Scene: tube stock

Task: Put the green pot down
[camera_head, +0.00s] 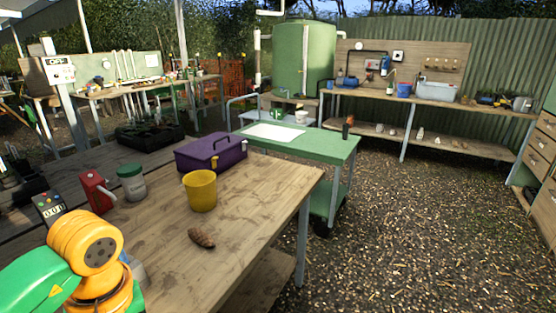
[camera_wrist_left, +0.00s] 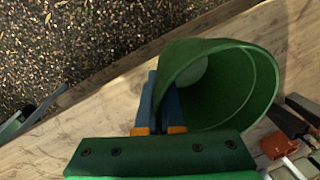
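The green pot (camera_wrist_left: 222,88) fills the middle right of the left wrist view, its open mouth turned toward the right of the picture. The blue fingers of my left gripper (camera_wrist_left: 159,103) are close together at the pot's left edge, shut on its wall. Wooden boards show behind the pot; I cannot tell whether it touches them. In the head view my left arm comes in at the lower left, and neither the gripper's fingers nor the pot can be made out there. My right gripper is in neither view.
The wooden table (camera_head: 262,200) holds a yellow pot (camera_head: 200,191), a brown pinecone-like object (camera_head: 202,238), a purple toolbox (camera_head: 212,152), a white jar with a green lid (camera_head: 131,184) and a red object (camera_head: 97,190). Its front right is bare. A green cart (camera_head: 325,148) stands behind.

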